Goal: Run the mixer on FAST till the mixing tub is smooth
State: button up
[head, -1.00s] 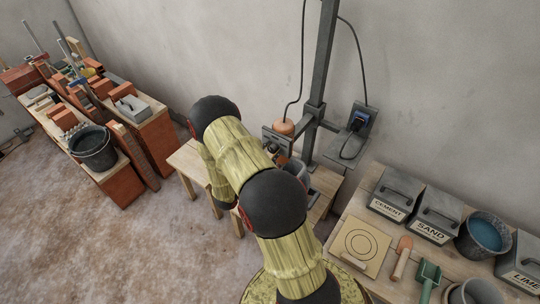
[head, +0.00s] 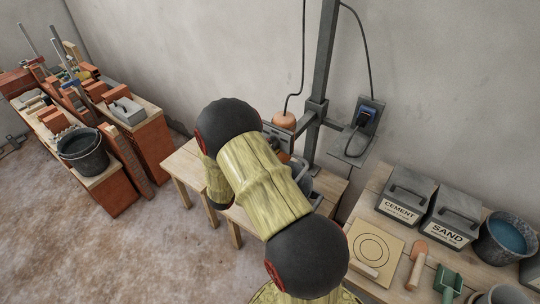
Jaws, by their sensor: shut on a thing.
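The mixer stand is a dark grey post (head: 325,65) against the wall, with a side bracket (head: 311,123). A round orange-brown part (head: 284,121) sits at the end of a hanging cable, beside a grey box edge. Below it, on a small wooden table (head: 182,160), a grey rounded vessel (head: 300,166), perhaps the mixing tub, shows only in part behind my arm. Its contents and any FAST marking cannot be seen. My gripper is hidden behind my own arm, so what it holds cannot be seen.
The right bench holds tins marked CEMENT (head: 403,196) and SAND (head: 452,217), a bucket of blue liquid (head: 506,238), a board with rings (head: 375,247) and hand tools. A dark bucket (head: 83,150) and bricks stand at left.

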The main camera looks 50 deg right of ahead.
jog(key=m+b, duration=0.4)
jog(key=b, duration=0.1)
jog(key=m+b, duration=0.1)
jog(key=b, duration=0.2)
jog(key=shift+f+m, duration=0.3)
jog(key=shift+m, duration=0.1)
jog(key=shift+r+b, duration=0.1)
jog(key=shift+b, duration=0.3)
jog(key=o, duration=1.1)
jog(key=shift+o, duration=0.2)
jog(key=shift+a, duration=0.1)
jog(key=s+a, duration=0.1)
jog(key=a, duration=1)
jog(key=shift+a, duration=0.4)
